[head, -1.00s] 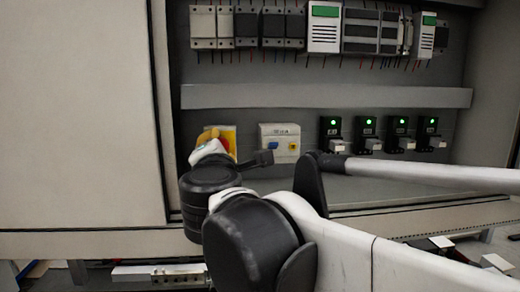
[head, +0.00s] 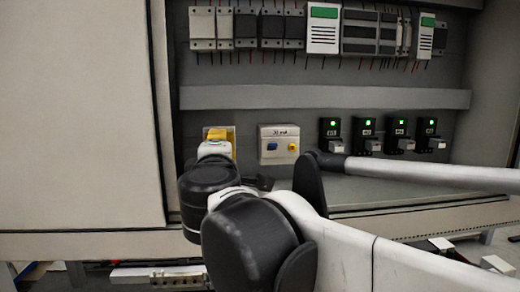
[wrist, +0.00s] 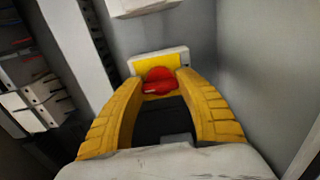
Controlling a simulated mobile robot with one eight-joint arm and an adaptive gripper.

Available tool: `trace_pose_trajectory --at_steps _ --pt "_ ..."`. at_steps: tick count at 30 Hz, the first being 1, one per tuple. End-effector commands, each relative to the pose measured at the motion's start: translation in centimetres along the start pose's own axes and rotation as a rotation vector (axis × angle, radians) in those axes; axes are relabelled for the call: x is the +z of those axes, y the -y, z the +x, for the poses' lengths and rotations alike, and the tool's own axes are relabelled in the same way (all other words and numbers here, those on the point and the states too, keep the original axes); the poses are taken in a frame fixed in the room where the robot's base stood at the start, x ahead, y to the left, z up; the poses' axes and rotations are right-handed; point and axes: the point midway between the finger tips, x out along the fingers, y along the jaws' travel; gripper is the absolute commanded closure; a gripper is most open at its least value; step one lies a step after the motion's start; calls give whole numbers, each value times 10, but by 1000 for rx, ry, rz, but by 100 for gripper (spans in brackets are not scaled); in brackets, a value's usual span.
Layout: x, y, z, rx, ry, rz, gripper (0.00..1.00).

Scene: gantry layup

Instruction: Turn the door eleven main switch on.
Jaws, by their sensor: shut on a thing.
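The main switch has a red rotary knob (wrist: 158,76) on a yellow plate (wrist: 152,62). My gripper (wrist: 160,84) is shut on the red knob, with one yellow finger on each side of it. In the head view the switch plate (head: 232,132) sits low at the left of the open cabinet. My gripper (head: 216,135) covers most of it there, and the knob is hidden. The knob's exact angle and any door label cannot be read.
Several black units (head: 364,135) with green lights stand further right. A grey ledge (head: 325,97) runs above. The cabinet door (head: 80,120) is at the left.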

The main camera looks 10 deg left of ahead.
Motion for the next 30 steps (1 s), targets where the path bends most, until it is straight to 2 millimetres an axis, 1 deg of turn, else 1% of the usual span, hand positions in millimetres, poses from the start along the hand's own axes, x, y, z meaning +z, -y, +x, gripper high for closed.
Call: trace_pose_trajectory --at_steps 9,10,12,20,23,26,29,30 --pt "0 -1 0 1 -1 0 89" --pt "0 -1 0 1 -1 0 55" --pt "0 -1 0 1 -1 0 35" --pt "0 -1 0 0 0 0 35" --pt "0 -1 -3 0 -1 0 35" --pt "-1 -1 -15 0 -2 0 35" --pt "-1 0 -35 0 -3 0 35" --pt "-2 0 -45 0 -5 0 35"
